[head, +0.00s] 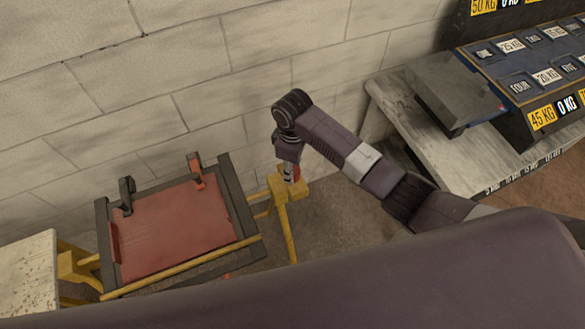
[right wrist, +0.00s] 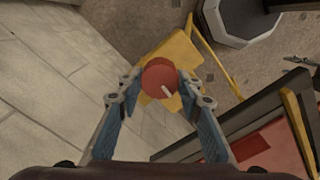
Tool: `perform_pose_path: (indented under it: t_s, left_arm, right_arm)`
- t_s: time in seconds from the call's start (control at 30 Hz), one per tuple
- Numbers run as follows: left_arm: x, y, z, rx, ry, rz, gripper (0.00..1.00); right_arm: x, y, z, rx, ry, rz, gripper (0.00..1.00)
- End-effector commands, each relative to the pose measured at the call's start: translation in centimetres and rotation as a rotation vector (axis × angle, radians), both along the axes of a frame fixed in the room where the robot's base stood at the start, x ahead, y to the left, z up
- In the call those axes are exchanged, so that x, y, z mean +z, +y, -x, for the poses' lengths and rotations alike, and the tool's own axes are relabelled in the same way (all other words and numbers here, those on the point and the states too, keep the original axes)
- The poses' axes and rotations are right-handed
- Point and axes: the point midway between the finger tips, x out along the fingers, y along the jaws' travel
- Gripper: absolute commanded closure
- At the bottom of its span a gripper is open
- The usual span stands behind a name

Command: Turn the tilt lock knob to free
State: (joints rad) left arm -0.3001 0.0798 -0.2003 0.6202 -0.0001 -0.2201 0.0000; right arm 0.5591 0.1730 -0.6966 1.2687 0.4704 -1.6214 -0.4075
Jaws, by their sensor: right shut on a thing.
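The tilt lock knob (right wrist: 158,76) is a round red knob with a short white pointer mark, which points to the lower right in the right wrist view. It sits on a yellow bracket (right wrist: 180,50) of the frame stand. My right gripper (right wrist: 160,88) has its fingertips on both sides of the knob and is shut on it. My left gripper is not in view.
A dark frame (head: 240,208) with a red panel (head: 172,228) and two upright clamps hangs on the yellow stand beside the knob. A block wall stands close behind. At the right is a pale bench (head: 400,110) with a grey block (head: 455,85) and a labelled board (head: 530,65).

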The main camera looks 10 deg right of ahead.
Motion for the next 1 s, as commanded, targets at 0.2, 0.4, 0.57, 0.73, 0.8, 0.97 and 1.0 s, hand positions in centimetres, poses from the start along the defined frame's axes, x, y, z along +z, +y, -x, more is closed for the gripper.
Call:
perform_pose_path:
  t_s: [0.2,0.4,0.57,0.73,0.8,0.97,1.0]
  left_arm:
    - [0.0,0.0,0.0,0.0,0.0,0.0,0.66]
    - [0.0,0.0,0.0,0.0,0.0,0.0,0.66]
    - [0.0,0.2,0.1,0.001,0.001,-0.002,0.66]
    - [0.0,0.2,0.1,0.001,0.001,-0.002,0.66]
    - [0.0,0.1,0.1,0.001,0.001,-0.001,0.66]
    - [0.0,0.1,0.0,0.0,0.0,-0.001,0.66]
    - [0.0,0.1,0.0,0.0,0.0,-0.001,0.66]
  right_arm:
    - [0.2,0.0,-0.2,0.002,-0.004,-0.001,0.59]
    - [0.1,0.0,-0.1,0.001,-0.002,0.0,0.49]
    - [0.1,0.0,0.0,0.0,-0.001,0.0,0.49]
    - [1.5,0.0,-0.2,0.0,-0.004,-0.001,0.49]
    - [2.8,0.0,-0.2,0.002,-0.006,-0.001,0.49]
    - [6.3,0.0,-0.2,0.001,-0.007,-0.001,0.49]
    - [7.2,0.0,-0.2,0.001,-0.007,-0.001,0.49]
